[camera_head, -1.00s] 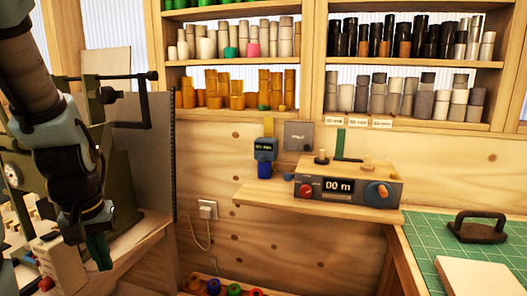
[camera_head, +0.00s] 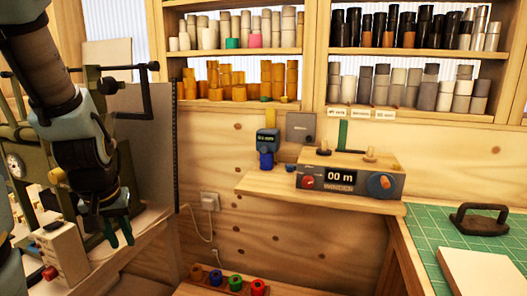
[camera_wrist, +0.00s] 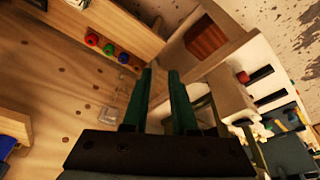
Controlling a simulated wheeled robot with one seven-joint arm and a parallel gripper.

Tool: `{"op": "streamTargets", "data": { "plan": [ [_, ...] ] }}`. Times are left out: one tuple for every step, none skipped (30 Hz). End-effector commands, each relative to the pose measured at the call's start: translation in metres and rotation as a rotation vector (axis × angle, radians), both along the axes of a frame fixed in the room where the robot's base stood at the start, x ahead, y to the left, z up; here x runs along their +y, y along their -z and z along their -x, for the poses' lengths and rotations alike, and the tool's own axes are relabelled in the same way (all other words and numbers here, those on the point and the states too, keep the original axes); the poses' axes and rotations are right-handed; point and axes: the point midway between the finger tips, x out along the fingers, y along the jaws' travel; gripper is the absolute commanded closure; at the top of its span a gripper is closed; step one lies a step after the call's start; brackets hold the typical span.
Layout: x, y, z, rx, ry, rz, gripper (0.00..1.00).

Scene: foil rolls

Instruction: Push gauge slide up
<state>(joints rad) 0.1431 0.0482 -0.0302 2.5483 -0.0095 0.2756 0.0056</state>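My gripper (camera_head: 119,230) hangs at the left, beside the bench and in front of the wooden wall. Its two green fingers stand apart with nothing between them; they also show in the wrist view (camera_wrist: 160,75). A blue device with a small lit readout (camera_head: 267,141) is mounted on the wall, well right of my gripper. A round dial (camera_head: 15,165) shows on the green machine at the far left. I cannot tell which part is the gauge slide. My gripper touches neither device.
A pale box with a red button (camera_head: 65,250) stands on the bench close left of my gripper. A wall shelf (camera_head: 260,185) carries a counter box (camera_head: 345,178). Coloured spools (camera_head: 240,283) sit low down. A green mat (camera_head: 425,235) lies right.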

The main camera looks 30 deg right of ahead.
Motion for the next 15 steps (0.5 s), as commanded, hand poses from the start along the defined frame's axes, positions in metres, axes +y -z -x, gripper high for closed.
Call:
{"op": "streamTargets", "data": {
  "plan": [
    [-0.018,0.010,-0.015,-0.065,0.045,0.013,0.67],
    [-0.031,0.013,-0.026,-0.116,0.073,0.026,0.64],
    [-0.050,0.014,-0.041,-0.189,0.112,0.045,0.59],
    [-0.065,0.015,-0.051,-0.245,0.143,0.062,0.56],
    [-0.082,0.014,-0.061,-0.303,0.174,0.081,0.53],
    [-0.104,0.013,-0.073,-0.378,0.213,0.107,0.48],
    [-0.120,0.010,-0.080,-0.435,0.241,0.130,0.45],
    [-0.137,0.008,-0.086,-0.489,0.267,0.154,0.42],
    [-0.160,0.003,-0.092,-0.564,0.302,0.187,0.41],
    [-0.177,0.000,-0.096,-0.618,0.327,0.215,0.41],
    [-0.194,-0.005,-0.098,-0.672,0.351,0.243,0.41],
    [-0.216,-0.011,-0.099,-0.743,0.380,0.281,0.41],
    [-0.232,-0.017,-0.099,-0.794,0.399,0.312,0.41],
    [-0.247,-0.022,-0.098,-0.842,0.416,0.342,0.41],
    [-0.265,-0.030,-0.095,-0.904,0.437,0.382,0.41]
  ]
}}
